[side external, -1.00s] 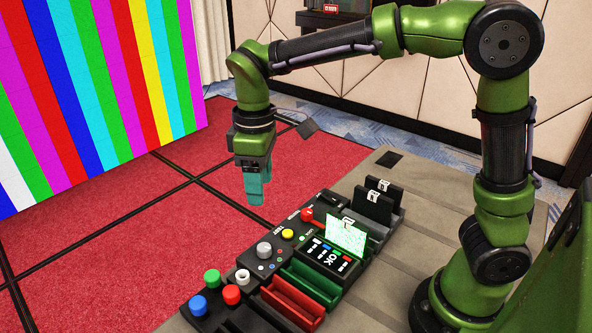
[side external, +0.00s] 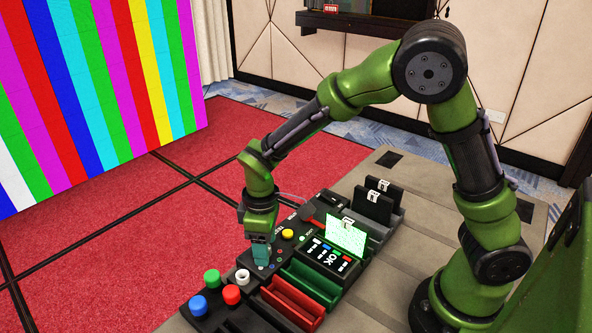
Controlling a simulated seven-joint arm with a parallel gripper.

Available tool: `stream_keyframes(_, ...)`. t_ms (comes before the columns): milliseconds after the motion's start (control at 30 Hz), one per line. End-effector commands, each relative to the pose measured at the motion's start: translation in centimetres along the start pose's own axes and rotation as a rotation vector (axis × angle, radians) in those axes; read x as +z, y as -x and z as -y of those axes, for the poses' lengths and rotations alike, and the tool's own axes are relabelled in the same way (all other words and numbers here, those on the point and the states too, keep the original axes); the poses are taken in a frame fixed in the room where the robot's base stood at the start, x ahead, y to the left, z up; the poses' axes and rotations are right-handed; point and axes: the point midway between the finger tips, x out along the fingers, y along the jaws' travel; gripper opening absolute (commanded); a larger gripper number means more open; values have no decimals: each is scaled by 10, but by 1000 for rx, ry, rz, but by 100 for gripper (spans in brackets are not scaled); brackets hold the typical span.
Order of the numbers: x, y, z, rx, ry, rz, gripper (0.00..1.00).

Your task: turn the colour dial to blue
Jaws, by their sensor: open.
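The colour dial, a grey knob on the black control panel (side external: 224,284), is hidden behind my gripper in the side external view. My gripper (side external: 261,264) points down at the dial's place, with its teal fingers low over the panel. The fingers look to be around or right at the knob; I cannot tell whether they touch it. Small coloured dots (side external: 279,260) show on the panel just right of the fingers. A video wall (side external: 100,90) at the left shows vertical colour stripes.
A yellow button (side external: 288,234) lies just beyond my gripper. Green (side external: 212,277), red (side external: 232,295), blue (side external: 198,305) and white (side external: 243,276) knobs stand nearer. A lit green card (side external: 346,236), a small screen (side external: 327,256) and red and green trays lie to the right.

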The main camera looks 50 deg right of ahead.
Motion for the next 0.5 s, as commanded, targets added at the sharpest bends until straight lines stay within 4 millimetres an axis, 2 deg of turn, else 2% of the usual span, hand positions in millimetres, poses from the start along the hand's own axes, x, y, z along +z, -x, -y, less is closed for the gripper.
stream_keyframes(233, 0, 0, 0, 0, 0, 0, 57)
stream_keyframes(500, 0, 0, 0, 0, 0, 0, 16)
